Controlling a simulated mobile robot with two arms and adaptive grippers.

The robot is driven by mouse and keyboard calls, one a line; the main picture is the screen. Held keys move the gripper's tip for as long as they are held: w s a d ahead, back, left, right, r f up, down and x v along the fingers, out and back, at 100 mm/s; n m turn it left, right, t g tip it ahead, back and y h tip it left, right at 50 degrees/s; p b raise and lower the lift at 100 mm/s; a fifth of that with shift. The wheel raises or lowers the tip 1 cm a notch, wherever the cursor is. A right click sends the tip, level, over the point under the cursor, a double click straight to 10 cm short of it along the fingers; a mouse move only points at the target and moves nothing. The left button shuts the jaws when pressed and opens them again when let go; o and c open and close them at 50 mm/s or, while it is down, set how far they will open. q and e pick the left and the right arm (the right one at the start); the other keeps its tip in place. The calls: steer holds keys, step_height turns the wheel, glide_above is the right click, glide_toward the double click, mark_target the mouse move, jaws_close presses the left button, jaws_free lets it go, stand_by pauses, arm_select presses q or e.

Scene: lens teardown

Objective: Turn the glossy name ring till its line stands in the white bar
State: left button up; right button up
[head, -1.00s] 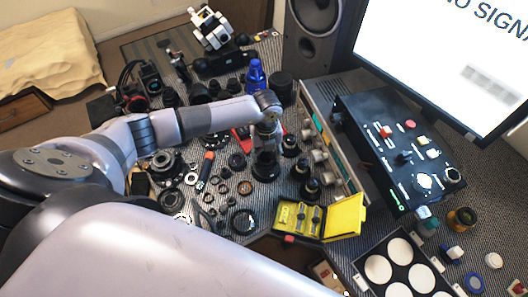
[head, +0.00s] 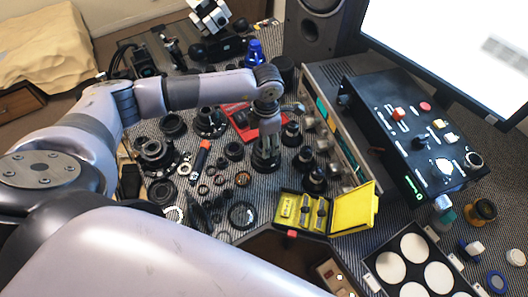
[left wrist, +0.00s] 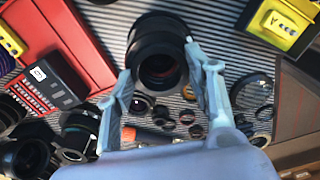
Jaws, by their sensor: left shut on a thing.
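A black lens barrel (head: 265,160) stands upright on the striped mat (head: 270,198). My left gripper (head: 268,146) points down over it and is shut on its upper part. In the left wrist view the lens barrel (left wrist: 158,30) sits between the two fingertips of the left gripper (left wrist: 159,62), one on each side. Its dark round front faces the camera, with a reddish glint in the glass. I cannot make out the name ring's line or the white bar. My right gripper is not in view.
Loose rings and lens parts (head: 206,180) lie left of the lens. A red tray (head: 240,118) is behind it, and several small dark lenses (head: 292,133) stand close on its right. An open yellow case (head: 352,208) lies in front. A black control box (head: 425,135) stands at right.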

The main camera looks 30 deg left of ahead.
arm_select(q)
steer(key=m+b, duration=0.2)
steer(key=m, duration=0.2)
steer(key=shift+f, duration=0.15)
steer(key=o, duration=1.2)
steer(key=shift+r, duration=0.2)
steer(key=o, duration=0.4)
steer(key=shift+o, duration=0.2)
step_height(320, 180, up, 12)
steer(key=shift+f, duration=0.1)
